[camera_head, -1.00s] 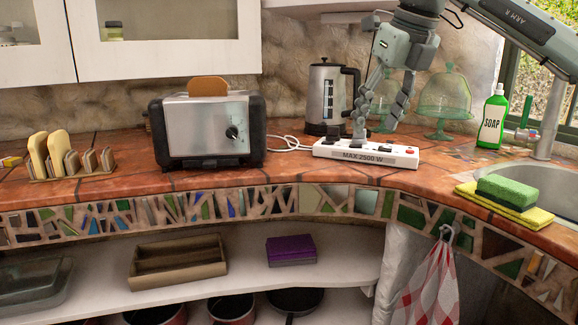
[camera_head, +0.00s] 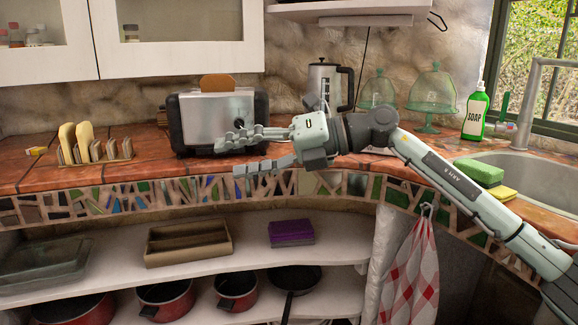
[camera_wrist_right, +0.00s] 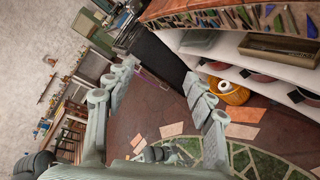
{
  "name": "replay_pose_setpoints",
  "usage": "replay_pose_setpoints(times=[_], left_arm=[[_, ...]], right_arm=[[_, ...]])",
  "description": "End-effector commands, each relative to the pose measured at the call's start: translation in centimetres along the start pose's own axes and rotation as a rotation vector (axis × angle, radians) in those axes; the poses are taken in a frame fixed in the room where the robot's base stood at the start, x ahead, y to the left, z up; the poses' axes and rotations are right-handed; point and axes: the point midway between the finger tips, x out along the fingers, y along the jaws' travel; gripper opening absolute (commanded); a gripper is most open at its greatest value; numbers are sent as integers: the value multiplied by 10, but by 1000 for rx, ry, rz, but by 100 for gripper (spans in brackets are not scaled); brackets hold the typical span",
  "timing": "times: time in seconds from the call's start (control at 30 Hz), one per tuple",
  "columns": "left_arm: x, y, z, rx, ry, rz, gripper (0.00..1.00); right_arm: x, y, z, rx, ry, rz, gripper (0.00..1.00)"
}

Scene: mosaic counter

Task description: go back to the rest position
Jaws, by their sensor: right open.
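My right gripper (camera_head: 232,157) is open and empty in the head view. It points left in front of the toaster (camera_head: 217,108) and the counter's mosaic edge, its two fingers well apart. My right arm comes in from the lower right across the counter. In the right wrist view the open fingers (camera_wrist_right: 163,105) have only the room and the floor between them. A slice of toast (camera_head: 217,82) stands in the toaster. The power strip is mostly hidden behind my arm. My left gripper is not in view.
A toast rack (camera_head: 97,155) stands at the left. A kettle (camera_head: 326,85), glass domes (camera_head: 433,92) and a soap bottle (camera_head: 474,112) stand at the back. Sponges (camera_head: 480,172) lie by the sink (camera_head: 535,172). The shelf (camera_head: 120,270) below holds a wooden tray (camera_head: 187,244); pots stand beneath.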

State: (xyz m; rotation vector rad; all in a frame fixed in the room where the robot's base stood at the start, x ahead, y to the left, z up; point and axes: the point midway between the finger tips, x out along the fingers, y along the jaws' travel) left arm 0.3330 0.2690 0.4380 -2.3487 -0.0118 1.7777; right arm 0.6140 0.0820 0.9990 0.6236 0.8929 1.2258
Motion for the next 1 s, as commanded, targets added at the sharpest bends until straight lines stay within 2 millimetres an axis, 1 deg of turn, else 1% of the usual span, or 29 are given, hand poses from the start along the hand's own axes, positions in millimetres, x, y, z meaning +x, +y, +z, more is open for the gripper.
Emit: replay_pose_setpoints(times=[0.03,0.07,0.13,0.17,0.2,0.27,0.3,0.33,0.37,0.4,0.47,0.5,0.57,0.6,0.67,0.7,0.77,0.8,0.87,0.9,0.97,1.0], left_arm=[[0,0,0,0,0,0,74],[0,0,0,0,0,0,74],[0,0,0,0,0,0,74],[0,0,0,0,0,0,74],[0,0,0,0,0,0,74],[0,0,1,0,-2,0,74],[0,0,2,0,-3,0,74],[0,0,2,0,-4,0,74],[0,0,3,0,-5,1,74],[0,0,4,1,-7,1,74],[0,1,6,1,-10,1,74],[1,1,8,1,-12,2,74],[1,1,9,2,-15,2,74],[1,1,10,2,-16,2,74],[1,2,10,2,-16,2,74],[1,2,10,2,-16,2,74],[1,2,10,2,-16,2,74],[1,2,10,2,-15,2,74],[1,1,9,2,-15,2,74],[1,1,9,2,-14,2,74],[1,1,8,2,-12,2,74],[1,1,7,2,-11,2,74]], right_arm=[[8,3,-2,90,-86,126,54],[8,5,2,143,-149,196,54],[0,1,14,282,-306,339,54],[-6,-4,18,347,-377,392,54],[-18,-17,25,439,-477,452,54],[-39,-45,30,587,-633,523,54],[-55,-70,30,690,-740,554,54],[-67,-90,28,767,-818,572,54],[-78,-110,25,837,-889,582,54],[-92,-136,17,924,-977,586,54],[-110,-175,0,1049,-1096,580,54],[-121,-200,-14,1127,-1170,568,54],[-136,-237,-39,1240,-1274,541,54],[-145,-259,-57,1313,-1339,518,54],[-158,-291,-89,1419,-1432,475,54],[-165,-311,-112,1488,-1491,441,54],[-175,-337,-149,1588,-1573,387,54],[-182,-352,-174,1654,-1626,346,54],[-190,-373,-215,1750,-1699,277,54],[-195,-384,-243,1813,-1745,228,54],[-201,-398,-287,1907,-1810,148,54],[-206,-405,-316,1967,-1850,92,54]])
